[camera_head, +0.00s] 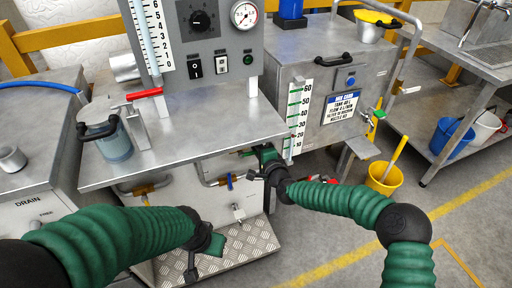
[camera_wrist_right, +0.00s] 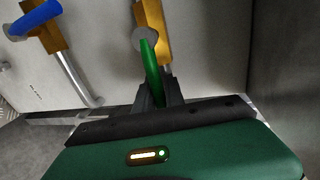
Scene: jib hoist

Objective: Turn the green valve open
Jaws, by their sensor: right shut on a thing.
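The green valve handle (camera_wrist_right: 149,68) shows in the right wrist view, in front of a brass valve body (camera_wrist_right: 153,22) on a pale panel. The handle is a narrow lever seen nearly end to end, pointing down towards my gripper. My right gripper (camera_wrist_right: 159,92) is shut on its lower end. In the head view my right gripper (camera_head: 267,158) is under the front edge of the steel worktop, and it largely hides the valve there. My left gripper (camera_head: 208,262) hangs low above the tread plate, away from the valve; its fingers are not clear.
A blue-handled valve (camera_wrist_right: 35,18) is left of the green one; its blue handle (camera_head: 229,181) also shows in the head view. The steel worktop (camera_head: 190,150) overhangs the pipes. A red lever (camera_head: 145,94) and a jar (camera_head: 115,143) stand on it. A yellow bucket (camera_head: 384,179) stands right.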

